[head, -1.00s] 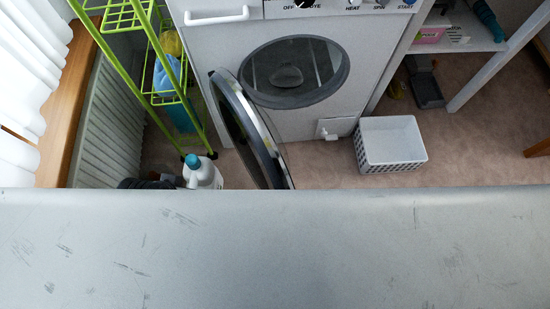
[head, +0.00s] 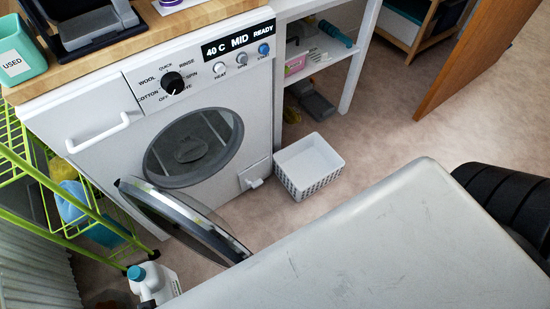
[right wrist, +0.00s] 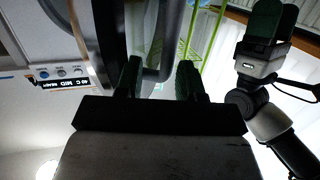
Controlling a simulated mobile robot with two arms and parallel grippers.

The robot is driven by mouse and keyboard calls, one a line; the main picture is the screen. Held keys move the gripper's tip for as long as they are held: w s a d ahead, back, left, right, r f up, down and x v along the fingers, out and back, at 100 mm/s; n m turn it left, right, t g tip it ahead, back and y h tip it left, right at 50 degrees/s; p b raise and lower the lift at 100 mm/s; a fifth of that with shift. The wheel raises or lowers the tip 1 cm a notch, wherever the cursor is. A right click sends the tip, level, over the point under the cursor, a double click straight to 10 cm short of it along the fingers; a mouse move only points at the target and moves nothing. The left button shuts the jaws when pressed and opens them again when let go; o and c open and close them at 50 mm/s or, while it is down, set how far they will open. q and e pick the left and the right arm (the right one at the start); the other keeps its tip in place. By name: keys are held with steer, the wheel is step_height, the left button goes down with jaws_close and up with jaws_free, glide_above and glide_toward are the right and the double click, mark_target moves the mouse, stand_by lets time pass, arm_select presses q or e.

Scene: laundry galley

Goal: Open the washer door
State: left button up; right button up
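The white washer (head: 110,150) stands under the wooden counter in the head view. Its round door (head: 185,220) stands swung wide open to the left, showing the dark drum opening (head: 195,148). In the right wrist view, my right gripper (right wrist: 160,70) has its two dark fingers apart. The dark door rim (right wrist: 150,35) shows close beyond and between them; I cannot tell whether they touch it. My left gripper (right wrist: 268,30) shows at the upper right of that view, away from the door; its finger gap is unclear. Neither gripper shows in the head view.
A green wire rack (head: 75,195) and a white bottle with a blue cap (head: 152,282) stand left of the door. A white basket (head: 308,166) sits on the floor to the right. Floor (head: 390,130) beyond it is clear.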

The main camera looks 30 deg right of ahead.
arm_select(q)
steer(key=s+f+p, duration=0.1)
steer(key=s+f, duration=0.2)
steer(key=f, duration=0.3)
arm_select(e)
steer(key=s+d+r+t, duration=0.1)
steer(key=s+d+r, duration=0.2)
steer(key=d+r, duration=0.4)
steer(key=shift+t, duration=0.4)
steer(key=shift+s, duration=0.1)
